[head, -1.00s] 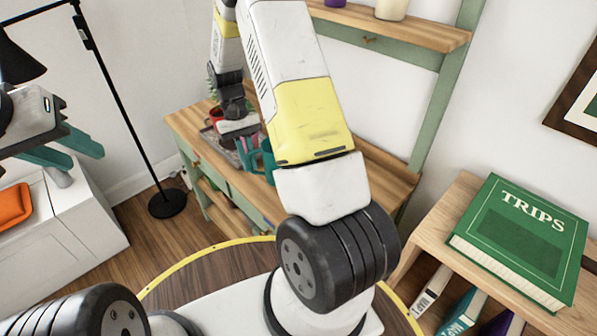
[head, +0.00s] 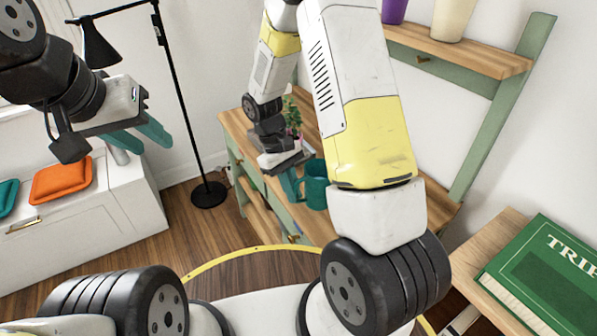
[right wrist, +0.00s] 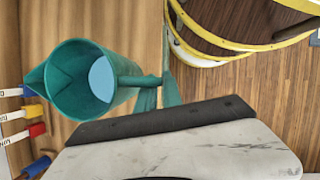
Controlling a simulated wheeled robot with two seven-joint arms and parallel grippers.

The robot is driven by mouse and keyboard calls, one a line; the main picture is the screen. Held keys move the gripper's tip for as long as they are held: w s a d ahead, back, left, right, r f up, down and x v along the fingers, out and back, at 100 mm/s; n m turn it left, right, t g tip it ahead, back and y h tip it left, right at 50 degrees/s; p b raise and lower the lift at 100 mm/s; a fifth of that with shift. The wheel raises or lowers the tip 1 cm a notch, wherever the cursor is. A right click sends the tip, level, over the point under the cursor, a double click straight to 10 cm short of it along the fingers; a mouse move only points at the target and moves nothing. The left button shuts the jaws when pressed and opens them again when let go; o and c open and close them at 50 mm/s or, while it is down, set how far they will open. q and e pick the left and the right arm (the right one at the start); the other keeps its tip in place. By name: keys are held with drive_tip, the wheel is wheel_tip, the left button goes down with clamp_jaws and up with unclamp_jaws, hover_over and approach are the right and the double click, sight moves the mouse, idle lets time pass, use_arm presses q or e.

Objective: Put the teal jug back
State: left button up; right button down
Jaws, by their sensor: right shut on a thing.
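The teal jug (head: 316,186) is at the wooden-topped green bench, partly behind my right arm in the head view. In the right wrist view the jug (right wrist: 72,92) shows its open mouth, its spout to the left and its handle towards my gripper. My right gripper (head: 290,184) is shut on the jug's handle; its teal fingers also show in the right wrist view (right wrist: 158,98). I cannot tell whether the jug touches the bench top. My left gripper (head: 148,136) is empty, its fingers apart, in front of the white cabinet.
The green bench (head: 236,122) carries a potted plant (head: 292,115). Its upper shelf (head: 465,52) holds a purple vase (head: 394,10) and a cream vase (head: 453,18). A black floor lamp (head: 178,100) stands left of the bench. A green book (head: 550,275) lies at right.

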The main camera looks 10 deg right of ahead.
sight(307, 192)
drive_tip(key=d, duration=0.1)
drive_tip(key=w+d, duration=0.2)
drive_tip(key=d, duration=0.1)
drive_tip(key=shift+w+d+f, duration=0.1)
drive_tip(key=shift+w+f, duration=0.15)
drive_tip(key=shift+w+d+f, duration=0.1)
drive_tip(key=shift+f, duration=0.8)
drive_tip(key=shift+w+d+f, duration=0.1)
drive_tip(key=shift+f, duration=0.75)
drive_tip(key=shift+f, duration=0.1)
drive_tip(key=c, duration=1.5)
unclamp_jaws()
